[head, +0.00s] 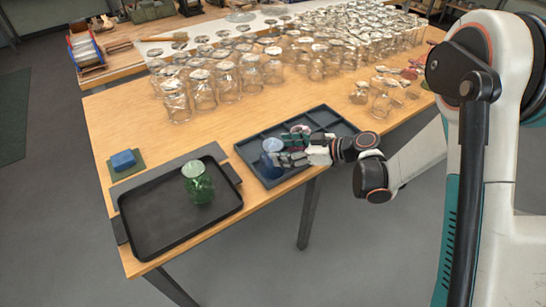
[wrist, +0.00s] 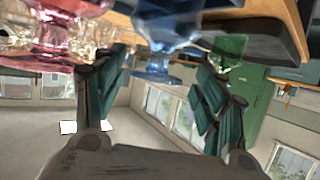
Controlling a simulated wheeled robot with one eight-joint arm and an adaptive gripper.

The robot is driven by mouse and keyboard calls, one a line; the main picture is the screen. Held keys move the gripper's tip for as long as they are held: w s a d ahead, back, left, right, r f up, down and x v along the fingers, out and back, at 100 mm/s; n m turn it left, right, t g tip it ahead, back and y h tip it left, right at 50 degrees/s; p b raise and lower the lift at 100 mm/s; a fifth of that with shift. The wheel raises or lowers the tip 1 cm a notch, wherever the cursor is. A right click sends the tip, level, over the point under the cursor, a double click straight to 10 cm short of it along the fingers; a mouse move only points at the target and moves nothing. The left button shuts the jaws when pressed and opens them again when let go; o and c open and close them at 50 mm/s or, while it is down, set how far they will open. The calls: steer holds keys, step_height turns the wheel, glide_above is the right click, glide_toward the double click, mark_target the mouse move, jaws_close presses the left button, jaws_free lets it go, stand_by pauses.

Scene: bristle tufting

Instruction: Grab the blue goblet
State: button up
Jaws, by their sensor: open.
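The blue goblet (head: 270,163) stands in the left part of a dark divided tray (head: 249,150), seemingly bowl down with its foot up. My gripper (head: 291,158) is open just right of it in the head view, its fingers pointing at it. In the wrist view, which looks upside down, the blue goblet (wrist: 160,28) shows ahead of the space between the two spread fingers (wrist: 160,85). I cannot tell whether a finger touches the glass. My gripper partly hides the goblet's right side in the head view.
A pink goblet (head: 300,131) stands in the divided tray just behind my gripper; it is close in the wrist view (wrist: 62,30). A green goblet (head: 198,185) stands on a black tray (head: 160,225) at left. Many clear glasses (head: 227,82) fill the table's back.

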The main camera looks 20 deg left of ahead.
mark_target(272, 149)
steer(key=b+x, duration=0.2)
steer(key=x, duration=0.3)
steer(key=shift+w+f, duration=0.15)
steer(key=shift+f, duration=0.05)
steer(key=shift+d+r, duration=0.1)
steer(key=c, duration=1)
steer(key=shift+r, duration=0.1)
steer(key=shift+c, duration=0.2)
